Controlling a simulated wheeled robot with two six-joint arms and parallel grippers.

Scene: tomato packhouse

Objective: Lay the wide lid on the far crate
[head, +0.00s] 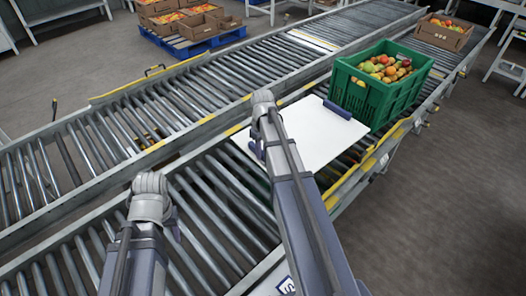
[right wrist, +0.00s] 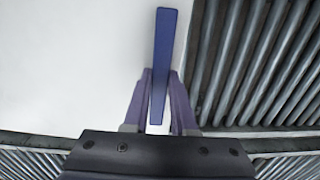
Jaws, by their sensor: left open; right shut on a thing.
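The wide lid (head: 312,138) is a flat white panel over the near conveyor, with a blue bar handle (head: 337,109) at its far right end. It also shows in the right wrist view (right wrist: 70,65). My right gripper (right wrist: 159,82) is shut on a blue bar handle (right wrist: 163,45) of the lid; in the head view my arm mostly hides this grip at the lid's left end. A green crate (head: 362,99) filled with tomatoes stands just beyond the lid, its top uncovered. My left gripper (head: 174,229) is open over the rollers, lower left, mostly hidden by its wrist.
The near roller conveyor (head: 215,205) has bare rollers left of the lid and a yellow-marked side rail. A second conveyor (head: 120,130) runs behind it. A cardboard box of produce (head: 443,35) stands farther along. More boxes sit on a blue pallet (head: 195,45) at the back.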

